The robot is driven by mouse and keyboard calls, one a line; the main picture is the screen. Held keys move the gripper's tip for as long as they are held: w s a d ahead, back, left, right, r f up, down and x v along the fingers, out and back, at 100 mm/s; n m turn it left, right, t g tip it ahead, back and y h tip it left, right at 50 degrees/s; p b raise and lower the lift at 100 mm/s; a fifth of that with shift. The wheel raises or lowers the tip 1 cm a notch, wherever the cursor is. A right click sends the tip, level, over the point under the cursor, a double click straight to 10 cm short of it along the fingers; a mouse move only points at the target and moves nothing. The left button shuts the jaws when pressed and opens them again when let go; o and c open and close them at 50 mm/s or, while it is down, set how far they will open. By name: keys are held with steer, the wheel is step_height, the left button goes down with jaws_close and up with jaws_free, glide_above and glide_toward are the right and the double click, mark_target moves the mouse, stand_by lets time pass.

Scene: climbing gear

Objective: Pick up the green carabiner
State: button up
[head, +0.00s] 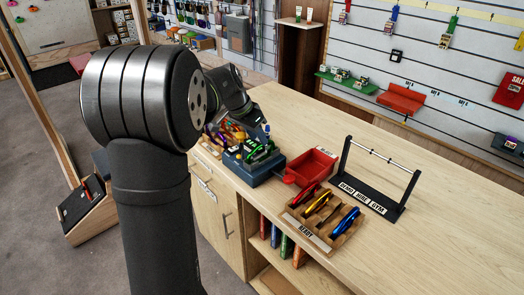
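A small bright green item (262,153), possibly the green carabiner, lies among dark pieces on top of a dark blue box (266,174) on the counter. Its exact outline is too small to tell. Another green piece (449,26) hangs high on the slatted wall at the right.
A red tray (313,163) stands right of the box. In front is a wooden tray (310,236) with red, gold, dark and blue carabiners. A black rack (368,194) with a bar stands further right. The counter (450,190) is clear at the right.

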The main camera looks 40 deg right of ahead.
steer(key=shift+x, duration=1.4)
jaws_close()
steer(key=shift+r, duration=0.45)
steer(key=r, duration=0.3)
steer(key=shift+s+r, duration=0.25)
steer(key=shift+r, duration=0.1)
steer(key=s+d+r, duration=0.1)
steer(key=s+r, duration=0.5)
steer(key=s, duration=0.5)
steer(key=shift+d+r, duration=0.2)
steer(key=shift+s, duration=0.1)
